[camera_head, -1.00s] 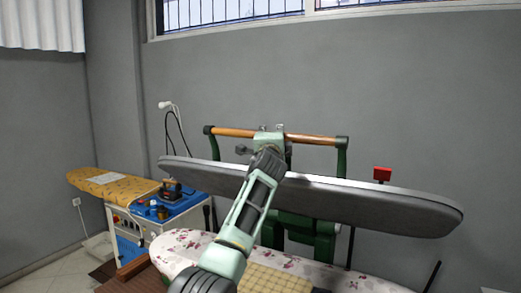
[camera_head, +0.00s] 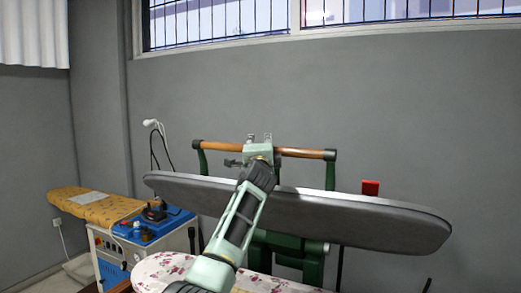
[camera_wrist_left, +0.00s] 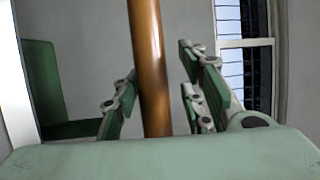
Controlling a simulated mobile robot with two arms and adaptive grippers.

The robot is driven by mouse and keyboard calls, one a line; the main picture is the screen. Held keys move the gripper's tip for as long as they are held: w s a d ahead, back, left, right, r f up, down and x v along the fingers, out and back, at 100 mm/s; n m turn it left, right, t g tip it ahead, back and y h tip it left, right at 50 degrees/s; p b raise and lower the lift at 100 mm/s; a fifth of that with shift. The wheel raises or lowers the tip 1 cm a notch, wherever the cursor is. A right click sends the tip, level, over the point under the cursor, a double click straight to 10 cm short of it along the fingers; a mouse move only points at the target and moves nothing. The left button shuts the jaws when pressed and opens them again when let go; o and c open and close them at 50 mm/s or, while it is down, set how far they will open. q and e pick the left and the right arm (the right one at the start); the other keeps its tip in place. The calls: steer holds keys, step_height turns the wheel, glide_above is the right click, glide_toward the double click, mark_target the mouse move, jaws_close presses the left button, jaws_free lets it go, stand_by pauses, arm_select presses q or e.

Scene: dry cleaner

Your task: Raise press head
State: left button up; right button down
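The press head (camera_head: 330,205) is a long dark grey plate hanging above the floral-covered press board (camera_head: 170,268), with a clear gap between them. Its wooden handle bar (camera_head: 305,153) runs along the top between green brackets. My left gripper (camera_head: 259,141) reaches up over the press head to this bar. In the left wrist view the bar (camera_wrist_left: 151,70) passes between the two fingers, with visible room on the right side, so the gripper is open around it. Whether a finger touches the bar is hard to tell. My right gripper is not in view.
A yellow ironing board (camera_head: 97,207) and a blue-topped unit with an iron (camera_head: 153,212) stand at the left. A red box (camera_head: 370,187) shows behind the press head. The grey wall and barred window are behind.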

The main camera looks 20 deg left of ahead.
arm_select(q)
steer(key=shift+f, duration=0.1)
steer(key=shift+w+f, duration=0.1)
steer(key=v, duration=1.2)
stand_by(0.5)
